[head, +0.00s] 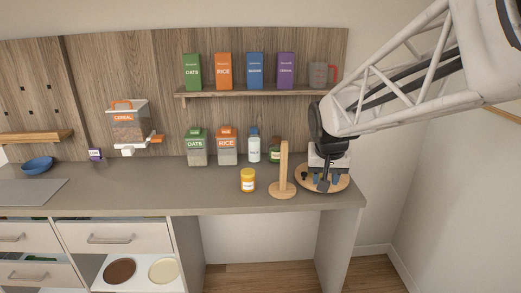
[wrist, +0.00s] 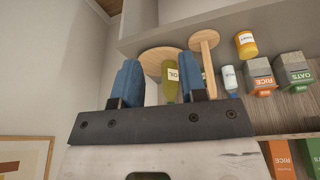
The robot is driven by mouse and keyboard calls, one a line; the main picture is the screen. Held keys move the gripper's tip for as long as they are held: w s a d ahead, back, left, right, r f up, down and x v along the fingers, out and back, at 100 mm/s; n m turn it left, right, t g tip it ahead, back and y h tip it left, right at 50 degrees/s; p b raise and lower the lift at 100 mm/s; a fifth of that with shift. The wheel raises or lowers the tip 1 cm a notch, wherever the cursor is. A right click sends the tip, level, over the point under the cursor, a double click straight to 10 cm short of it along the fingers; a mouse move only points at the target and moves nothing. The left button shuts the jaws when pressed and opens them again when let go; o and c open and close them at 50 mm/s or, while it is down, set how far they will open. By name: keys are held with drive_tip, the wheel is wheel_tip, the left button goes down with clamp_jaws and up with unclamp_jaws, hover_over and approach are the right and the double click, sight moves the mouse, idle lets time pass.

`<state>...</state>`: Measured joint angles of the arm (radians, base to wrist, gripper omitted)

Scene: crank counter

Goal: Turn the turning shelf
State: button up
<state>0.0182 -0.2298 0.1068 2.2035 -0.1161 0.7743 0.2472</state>
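The turning shelf is a round, flat wooden disc (head: 342,182) at the right end of the counter in the head view. It also shows beyond my fingers in the wrist view (wrist: 155,58). My gripper (head: 324,179) is low over the disc and hides much of it. In the wrist view its two blue fingers (wrist: 161,75) stand wide apart, with nothing held between them. A green oil bottle (wrist: 170,84) shows beyond the gap between the fingers. I cannot tell whether the fingertips touch the disc.
A wooden post on a round base (head: 283,180) stands just left of the disc. A yellow jar (head: 248,180), a milk bottle (head: 254,146) and rice (head: 227,147) and oats (head: 196,148) containers stand further left. A wall shelf (head: 255,91) hangs above.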

drive_tip(key=w+d+f+m, duration=0.1)
drive_tip(key=w+f, duration=0.3)
drive_tip(key=w, duration=1.2)
drive_tip(key=m, duration=0.1)
approach(304, 173)
drive_tip(key=s, duration=0.1)
drive_tip(key=shift+w+a+f+t+h, duration=0.15)
drive_tip(key=shift+f+t+h, duration=0.1)
drive_tip(key=shift+f, duration=0.15)
drive_tip(key=shift+w+f+t+h, duration=0.15)
drive_tip(key=shift+w+f+t, duration=0.1)
drive_tip(key=shift+f, duration=0.15)
drive_tip(key=shift+f, duration=0.1)
drive_tip(key=shift+x, duration=3.75)
drive_tip(key=shift+c, duration=0.5)
clamp_jaws()
